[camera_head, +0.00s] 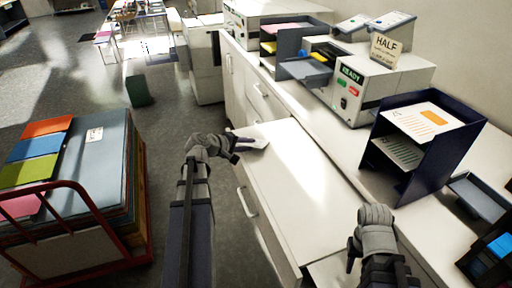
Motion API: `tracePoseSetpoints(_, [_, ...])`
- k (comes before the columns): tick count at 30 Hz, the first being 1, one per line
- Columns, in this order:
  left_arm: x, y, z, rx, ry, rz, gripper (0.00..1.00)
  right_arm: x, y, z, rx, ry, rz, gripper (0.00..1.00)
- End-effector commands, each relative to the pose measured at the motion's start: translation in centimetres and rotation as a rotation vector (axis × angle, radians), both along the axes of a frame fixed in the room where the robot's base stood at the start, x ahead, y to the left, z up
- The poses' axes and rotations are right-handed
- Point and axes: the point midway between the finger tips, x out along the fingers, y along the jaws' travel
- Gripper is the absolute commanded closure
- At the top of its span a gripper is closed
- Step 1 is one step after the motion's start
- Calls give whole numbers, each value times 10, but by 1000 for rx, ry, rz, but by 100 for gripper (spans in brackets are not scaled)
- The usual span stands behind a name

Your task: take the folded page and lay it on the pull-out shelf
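The pull-out shelf (290,185) is a broad, pale surface in front of the counter, in the middle of the view. A small, pale folded page (258,143) is at the shelf's far left corner. My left gripper (244,143) is there too, with its dark fingers at the page's left end; they seem closed on it. I cannot tell whether the page touches the shelf. My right gripper (352,262) is low at the shelf's near right end, pointing down. Its fingers are mostly hidden by its own wrist, and nothing shows in them.
A dark blue rack (455,107) with printed sheets stands on the counter at right. A grey machine (358,92) with a HALF sign is behind it. A red-railed cart (72,262) with large boards stands at left. The shelf's middle is clear.

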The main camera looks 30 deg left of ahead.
Motion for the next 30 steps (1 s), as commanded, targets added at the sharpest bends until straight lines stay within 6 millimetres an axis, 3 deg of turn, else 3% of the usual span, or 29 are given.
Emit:
tracePoseSetpoints(7, [-19, 6, 12, 0, -1, 0, 74, 0, 0, 12, 0, 0, 0, 63])
tracePoseSetpoints(23, [-21, 6, 14, 0, 0, 0, 74, 0, 0, 14, 0, 0, 0, 63])
tracePoseSetpoints(30, [-31, 10, 49, -1, -1, 3, 74, 0, 0, 48, 0, 0, 0, 63])
